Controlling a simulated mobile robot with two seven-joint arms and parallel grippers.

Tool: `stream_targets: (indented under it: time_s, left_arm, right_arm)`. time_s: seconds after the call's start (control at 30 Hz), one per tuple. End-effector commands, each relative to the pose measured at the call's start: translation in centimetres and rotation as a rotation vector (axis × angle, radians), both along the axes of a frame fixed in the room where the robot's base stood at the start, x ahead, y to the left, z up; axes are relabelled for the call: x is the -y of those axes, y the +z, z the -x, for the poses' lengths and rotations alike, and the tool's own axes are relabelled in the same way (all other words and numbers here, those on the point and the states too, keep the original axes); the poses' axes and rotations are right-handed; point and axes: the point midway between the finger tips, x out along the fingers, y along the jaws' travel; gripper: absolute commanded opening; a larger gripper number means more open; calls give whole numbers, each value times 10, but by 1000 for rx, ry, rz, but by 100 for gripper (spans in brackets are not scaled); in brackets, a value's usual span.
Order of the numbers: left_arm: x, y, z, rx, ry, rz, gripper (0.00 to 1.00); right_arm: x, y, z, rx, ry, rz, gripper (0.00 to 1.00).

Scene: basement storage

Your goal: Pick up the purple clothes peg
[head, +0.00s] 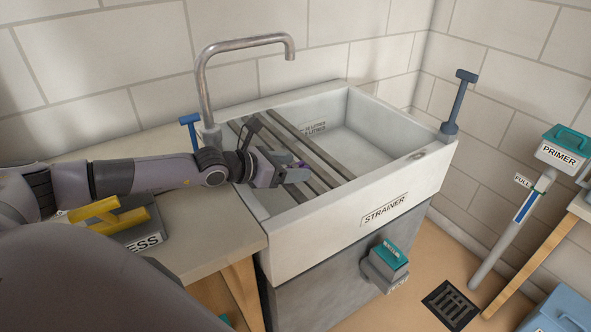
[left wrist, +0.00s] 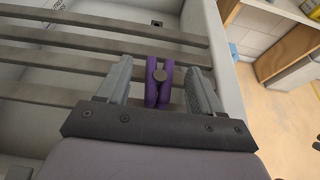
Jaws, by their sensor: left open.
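The purple clothes peg (left wrist: 152,84) lies over the grey slats across the sink, between my left gripper's fingers in the left wrist view. A round metal-coloured spring shows at its middle. In the head view only a small bit of purple (head: 301,164) shows by the fingertips. My left gripper (head: 290,170) is open over the slats, and in the left wrist view its two fingers (left wrist: 158,88) stand apart on either side of the peg, with gaps. Whether the peg touches the slats is hard to tell. My right gripper is not in view.
The white sink (head: 395,185) marked STRAINER has a tall curved tap (head: 203,85) behind my left arm and slats (head: 325,158) across its left part. A blue-handled post (head: 456,105) stands at its right corner. A worktop (head: 215,225) adjoins on the left.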

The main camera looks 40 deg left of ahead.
Motion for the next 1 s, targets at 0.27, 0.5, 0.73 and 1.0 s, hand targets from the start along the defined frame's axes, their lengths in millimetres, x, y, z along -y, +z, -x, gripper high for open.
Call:
stream_targets:
  time_s: [0.27, 0.5, 0.73, 1.0]
  left_arm:
    - [2, -2, -4, -1, 0, -1, 66]
    - [2, -2, -4, 0, 0, -1, 11]
    - [2, -2, -4, 0, 0, -1, 11]
    - [2, 5, -4, 1, 0, 0, 11]
  right_arm:
    - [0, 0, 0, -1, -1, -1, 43]
    - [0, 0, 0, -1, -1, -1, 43]
    - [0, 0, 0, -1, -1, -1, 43]
    - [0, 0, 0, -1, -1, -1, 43]
